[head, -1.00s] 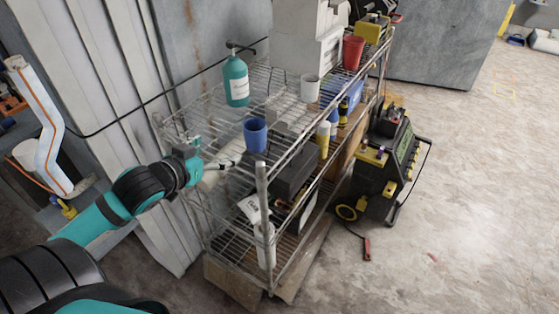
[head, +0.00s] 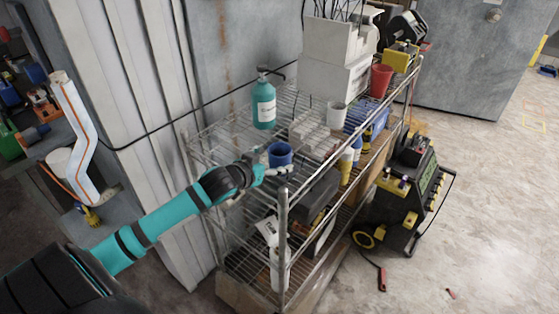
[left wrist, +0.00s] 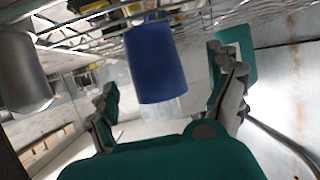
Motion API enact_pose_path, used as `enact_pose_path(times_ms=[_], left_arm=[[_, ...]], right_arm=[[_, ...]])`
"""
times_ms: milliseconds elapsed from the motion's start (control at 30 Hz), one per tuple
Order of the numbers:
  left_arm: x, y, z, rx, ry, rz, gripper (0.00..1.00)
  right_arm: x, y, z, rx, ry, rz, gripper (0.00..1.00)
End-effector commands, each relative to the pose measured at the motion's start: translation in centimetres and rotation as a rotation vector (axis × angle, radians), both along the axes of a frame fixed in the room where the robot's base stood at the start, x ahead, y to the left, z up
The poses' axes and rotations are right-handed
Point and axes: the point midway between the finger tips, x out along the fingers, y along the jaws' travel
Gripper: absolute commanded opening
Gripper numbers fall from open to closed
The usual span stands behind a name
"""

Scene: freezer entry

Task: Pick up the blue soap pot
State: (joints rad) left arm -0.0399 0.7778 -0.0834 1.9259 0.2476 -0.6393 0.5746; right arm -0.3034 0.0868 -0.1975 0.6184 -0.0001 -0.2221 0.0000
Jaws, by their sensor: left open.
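The blue pot (head: 280,154), shaped like a plain cup, stands upright near the front edge of the wire rack's top shelf. My left gripper (head: 274,172) is open right beside it, on its near side and low down, partly overlapping it in the head view. In the left wrist view the blue pot (left wrist: 156,62) shows large between the two spread fingers of my left gripper (left wrist: 168,95), with gaps at both sides. I cannot tell whether a finger touches it. A teal pump bottle with a white label (head: 264,106) stands behind it. My right gripper is not in view.
The wire rack's corner post (head: 283,235) rises close to my gripper. A white cup (head: 336,115), a red cup (head: 381,78) and white boxes (head: 340,75) stand farther back on the shelf. A black and yellow machine (head: 408,195) stands right of the rack on open floor.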

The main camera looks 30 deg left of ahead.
Motion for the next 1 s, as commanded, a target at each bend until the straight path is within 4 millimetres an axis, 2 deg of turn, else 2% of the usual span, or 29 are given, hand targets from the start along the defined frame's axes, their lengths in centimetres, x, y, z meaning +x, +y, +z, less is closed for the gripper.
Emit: enact_pose_path(times_ms=[100, 233, 567, 1000], left_arm=[[2.0, -0.4, 0.0, -0.002, -0.001, 0.001, 0.9], [3.4, -0.4, -0.9, 0.0, -0.001, 0.001, 0.9], [4.0, -0.4, -1.3, 0.0, -0.001, -0.001, 0.89], [3.9, -0.4, -1.3, 0.0, 0.0, 0.0, 0.31]], right_arm=[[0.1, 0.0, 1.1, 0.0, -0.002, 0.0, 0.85], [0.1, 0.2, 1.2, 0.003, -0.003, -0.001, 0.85], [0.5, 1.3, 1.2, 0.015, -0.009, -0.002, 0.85], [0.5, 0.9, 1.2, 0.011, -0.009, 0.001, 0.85]])
